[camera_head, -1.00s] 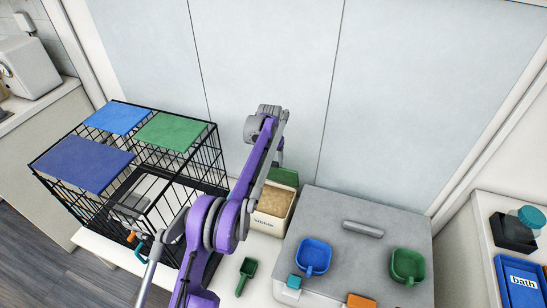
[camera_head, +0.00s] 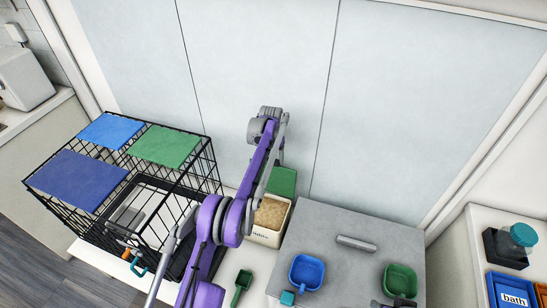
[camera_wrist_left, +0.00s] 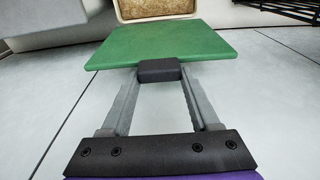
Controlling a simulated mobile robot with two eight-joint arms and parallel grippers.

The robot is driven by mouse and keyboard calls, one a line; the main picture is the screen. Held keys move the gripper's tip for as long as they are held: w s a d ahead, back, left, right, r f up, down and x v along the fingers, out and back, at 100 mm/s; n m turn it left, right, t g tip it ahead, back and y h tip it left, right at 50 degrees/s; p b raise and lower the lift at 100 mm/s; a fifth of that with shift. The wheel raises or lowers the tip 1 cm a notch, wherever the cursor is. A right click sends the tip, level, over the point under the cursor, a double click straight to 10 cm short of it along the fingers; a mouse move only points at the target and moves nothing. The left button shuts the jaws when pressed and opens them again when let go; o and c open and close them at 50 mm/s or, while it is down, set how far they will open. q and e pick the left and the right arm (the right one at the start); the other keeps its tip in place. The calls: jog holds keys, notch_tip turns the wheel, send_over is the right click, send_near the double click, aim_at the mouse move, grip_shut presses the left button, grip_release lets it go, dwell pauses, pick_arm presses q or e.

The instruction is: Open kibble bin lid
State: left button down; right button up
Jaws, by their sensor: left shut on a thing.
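The kibble bin (camera_head: 268,236) is a cream box on the counter, left of a grey box. Its top is open and tan kibble (camera_head: 270,213) shows inside. Its green lid (camera_head: 283,182) stands swung up at the bin's far edge. In the left wrist view the lid (camera_wrist_left: 165,45) spans the middle, with the bin's rim and kibble (camera_wrist_left: 155,8) beyond it. My left gripper (camera_wrist_left: 160,72) is shut on the dark tab at the lid's edge. In the head view my purple arm hides this gripper.
A black wire crate (camera_head: 130,190) with blue and green panels stands left. A wall panel rises behind.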

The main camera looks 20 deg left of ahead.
pick_arm(q)
jog(key=shift+c, duration=0.6)
grip_release()
notch_tip(320, 180, up, 11)
jog(key=s, duration=0.1)
jog(key=shift+s+f+p, duration=0.15)
jog(key=shift+s+p, duration=0.05)
jog(key=shift+p, duration=0.15)
